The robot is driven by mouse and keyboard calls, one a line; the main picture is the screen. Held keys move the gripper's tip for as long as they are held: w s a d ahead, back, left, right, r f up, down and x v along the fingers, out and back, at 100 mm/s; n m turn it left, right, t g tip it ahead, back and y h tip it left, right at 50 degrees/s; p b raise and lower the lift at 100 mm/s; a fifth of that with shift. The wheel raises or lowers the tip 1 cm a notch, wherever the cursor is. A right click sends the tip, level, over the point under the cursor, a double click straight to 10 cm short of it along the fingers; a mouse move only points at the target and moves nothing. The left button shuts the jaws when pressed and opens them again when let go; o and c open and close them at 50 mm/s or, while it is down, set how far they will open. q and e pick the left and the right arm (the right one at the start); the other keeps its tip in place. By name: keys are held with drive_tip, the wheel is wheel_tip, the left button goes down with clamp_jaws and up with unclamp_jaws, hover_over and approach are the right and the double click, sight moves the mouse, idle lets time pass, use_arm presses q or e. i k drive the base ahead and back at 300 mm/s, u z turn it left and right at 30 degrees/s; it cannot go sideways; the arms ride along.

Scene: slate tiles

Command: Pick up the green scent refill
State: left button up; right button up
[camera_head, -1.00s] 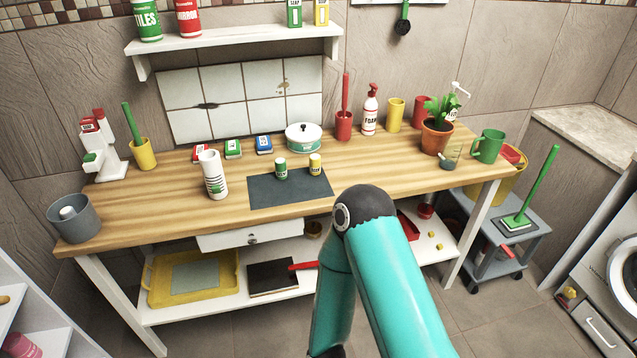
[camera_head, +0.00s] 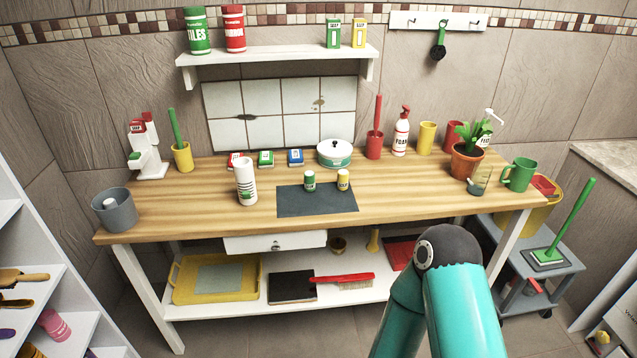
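A small green scent refill (camera_head: 310,181) with a light label and dark top stands upright on the dark grey mat (camera_head: 300,205) on the wooden workbench. A yellow refill of the same shape (camera_head: 343,180) stands just to its right on the same mat, apart from it. A teal arm of mine with a dark elbow rises at the bottom right, in front of the bench. Neither my left nor my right gripper shows, and nothing is seen touching the refills.
A white bottle with green stripes (camera_head: 246,182) stands left of the mat. Several coloured boxes and a white-lidded pot (camera_head: 335,154) stand behind it. The bench top (camera_head: 420,200) is clear right of the mat. A wall shelf (camera_head: 280,63) hangs above.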

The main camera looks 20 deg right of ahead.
sight(309, 177)
drive_tip(key=u, duration=0.05)
drive_tip(key=i, duration=1)
drive_tip(key=z, duration=0.05)
